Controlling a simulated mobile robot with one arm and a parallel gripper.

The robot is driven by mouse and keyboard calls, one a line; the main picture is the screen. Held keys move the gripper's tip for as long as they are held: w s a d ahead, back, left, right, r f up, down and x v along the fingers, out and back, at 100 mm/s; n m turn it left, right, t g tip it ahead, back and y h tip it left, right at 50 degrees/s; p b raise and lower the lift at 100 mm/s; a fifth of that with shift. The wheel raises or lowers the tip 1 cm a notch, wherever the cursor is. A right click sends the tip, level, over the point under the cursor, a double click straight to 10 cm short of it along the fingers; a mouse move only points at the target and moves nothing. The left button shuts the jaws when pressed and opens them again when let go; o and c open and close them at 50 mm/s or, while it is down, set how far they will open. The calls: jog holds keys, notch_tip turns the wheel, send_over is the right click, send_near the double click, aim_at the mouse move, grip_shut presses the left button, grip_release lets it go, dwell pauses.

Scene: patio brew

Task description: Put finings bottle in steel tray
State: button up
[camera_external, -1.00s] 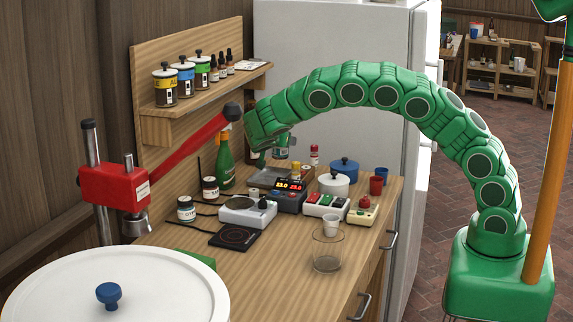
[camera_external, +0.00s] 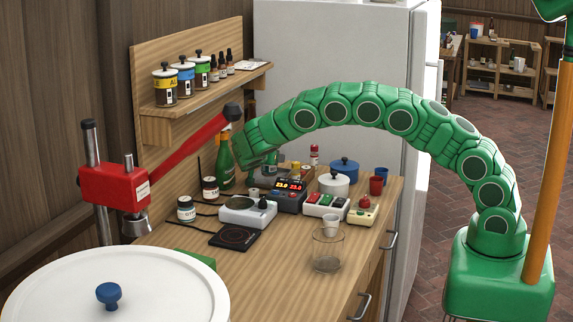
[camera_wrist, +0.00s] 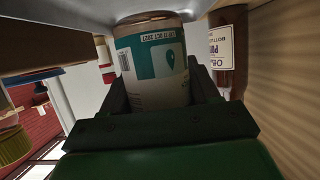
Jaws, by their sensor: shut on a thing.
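My gripper (camera_external: 268,168) is low over the back of the wooden counter, beside the green bottle. In the wrist view its jaws (camera_wrist: 157,92) are shut on the finings bottle (camera_wrist: 152,62), which has a white and teal label with a barcode. The printed name is not legible, and part of the bottle is hidden between the fingers. The steel tray lies at the back of the counter and is mostly hidden by my gripper in the external view. I cannot tell whether the bottle touches it.
A green bottle (camera_external: 225,165) stands left of my gripper. The controller with red digits (camera_external: 289,194), white pot (camera_external: 333,184) and blue pot (camera_external: 344,167) stand to the right. A white scale (camera_external: 247,211) is in front. The red lever (camera_external: 190,145) reaches close by.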

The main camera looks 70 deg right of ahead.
jog(key=shift+f, duration=0.75)
jog(key=shift+f, duration=0.15)
jog(key=o, duration=1.2)
jog(key=shift+o, duration=0.2)
jog(key=shift+a+r, duration=0.1)
jog(key=shift+r, duration=0.15)
jog(key=v, duration=1.1)
jog(key=shift+a, duration=0.4)
